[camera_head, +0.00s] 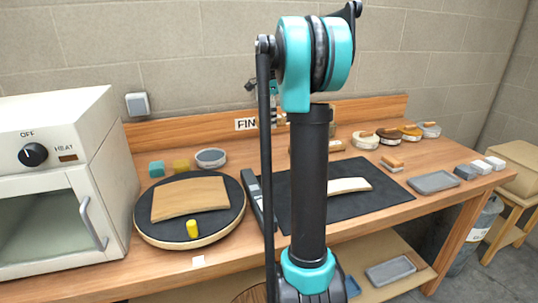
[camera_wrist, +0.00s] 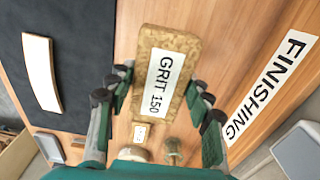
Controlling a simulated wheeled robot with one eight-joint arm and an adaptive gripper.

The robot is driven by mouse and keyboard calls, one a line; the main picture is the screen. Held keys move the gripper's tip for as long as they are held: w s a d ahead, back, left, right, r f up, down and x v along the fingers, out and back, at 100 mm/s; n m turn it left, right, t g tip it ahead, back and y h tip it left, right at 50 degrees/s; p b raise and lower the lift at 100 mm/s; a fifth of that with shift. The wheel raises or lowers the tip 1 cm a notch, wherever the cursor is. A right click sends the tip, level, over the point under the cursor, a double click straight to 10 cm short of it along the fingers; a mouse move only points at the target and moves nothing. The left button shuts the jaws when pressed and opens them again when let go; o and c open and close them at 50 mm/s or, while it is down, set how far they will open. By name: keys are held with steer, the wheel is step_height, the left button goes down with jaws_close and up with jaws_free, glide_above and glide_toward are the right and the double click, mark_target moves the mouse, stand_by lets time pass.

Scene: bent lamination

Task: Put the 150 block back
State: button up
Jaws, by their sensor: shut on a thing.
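The 150 block is a tan, cork-like block with a white label reading GRIT 150 (camera_wrist: 178,62). In the wrist view my gripper (camera_wrist: 160,90) is shut on it, with one dark green finger at each long side. The label faces the camera. Beyond the block, a small tan piece with a white label (camera_wrist: 140,133) shows on the wooden surface; its print is too small to read surely. In the head view my own arm hides the gripper, and I cannot tell the held block there.
A black mat (camera_head: 275,205) with a pale curved strip (camera_head: 348,185) lies on the bench. A FINISHING sign (camera_wrist: 270,88) is on the backboard. Small tins (camera_head: 365,141) and a grey tray (camera_head: 433,182) stand right. A round stand (camera_head: 150,228) and heater (camera_head: 55,170) are left.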

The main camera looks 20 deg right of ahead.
mark_target(270, 160)
step_height(270, 160, down, 15)
steer(key=shift+f, duration=0.1)
stand_by(0.4)
steer(key=o, duration=1.2)
steer(key=shift+f, duration=0.1)
steer(key=r, duration=1.2)
steer(key=shift+s+a+r, duration=0.1)
steer(key=shift+a+r, duration=0.05)
steer(key=shift+a, duration=0.1)
